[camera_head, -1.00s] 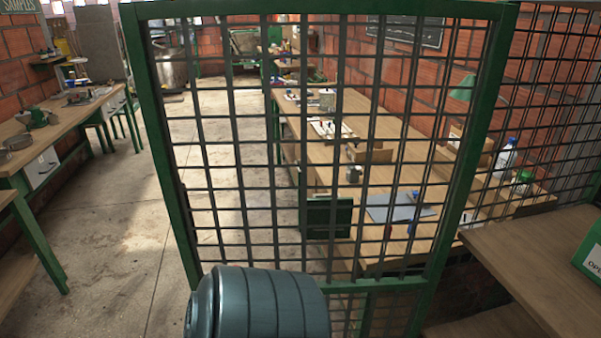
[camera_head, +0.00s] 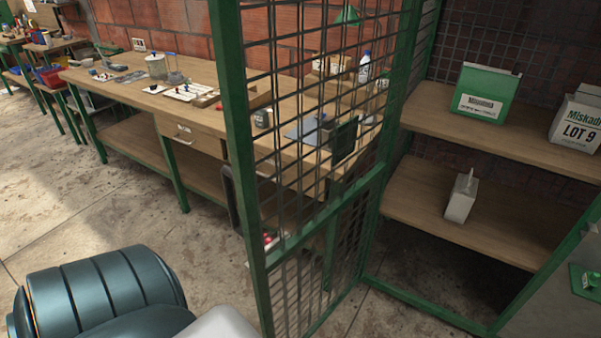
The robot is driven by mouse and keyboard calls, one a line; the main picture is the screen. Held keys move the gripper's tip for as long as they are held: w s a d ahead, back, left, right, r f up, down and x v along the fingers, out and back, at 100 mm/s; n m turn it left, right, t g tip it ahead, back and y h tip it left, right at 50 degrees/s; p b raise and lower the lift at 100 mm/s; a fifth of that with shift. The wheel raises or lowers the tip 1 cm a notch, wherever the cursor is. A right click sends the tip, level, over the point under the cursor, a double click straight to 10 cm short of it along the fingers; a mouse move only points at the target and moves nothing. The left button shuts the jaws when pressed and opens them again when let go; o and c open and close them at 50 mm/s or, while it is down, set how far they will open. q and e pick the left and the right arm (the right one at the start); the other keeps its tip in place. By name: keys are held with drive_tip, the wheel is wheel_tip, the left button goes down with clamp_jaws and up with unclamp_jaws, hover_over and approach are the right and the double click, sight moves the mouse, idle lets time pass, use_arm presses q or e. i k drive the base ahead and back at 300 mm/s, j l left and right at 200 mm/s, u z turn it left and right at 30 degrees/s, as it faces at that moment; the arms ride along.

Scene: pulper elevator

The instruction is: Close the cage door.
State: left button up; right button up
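The cage door (camera_head: 262,170) is a green frame with dark wire mesh, standing upright in the middle of the view. It is open and stands at an angle out from the cage, with its free edge towards me. A dark upright handle (camera_head: 230,200) is on its near edge. The cage opening (camera_head: 430,315) is to the right of the door, with shelves visible inside. A rounded dark teal part of my own arm shows at lower left, apart from the door in the picture. Neither gripper is visible.
Inside the cage, the upper shelf (camera_head: 425,110) holds a green box (camera_head: 484,95) and a white box (camera_head: 577,118). The lower shelf (camera_head: 420,210) holds a small white container (camera_head: 461,196). A long workbench (camera_head: 205,115) stands behind the door. Concrete floor (camera_head: 60,215) is clear at left.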

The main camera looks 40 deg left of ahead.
sight(337, 138)
drive_tip(key=j+z, duration=0.1)
drive_tip(key=j, duration=0.35)
drive_tip(key=k+j+z, duration=0.1)
drive_tip(key=j, duration=0.4)
drive_tip(key=k+j+z, duration=0.1)
drive_tip(key=j, duration=0.35)
drive_tip(key=k+j+z, duration=0.1)
drive_tip(key=j, duration=0.35)
drive_tip(key=k+j+z, duration=0.1)
drive_tip(key=j, duration=0.35)
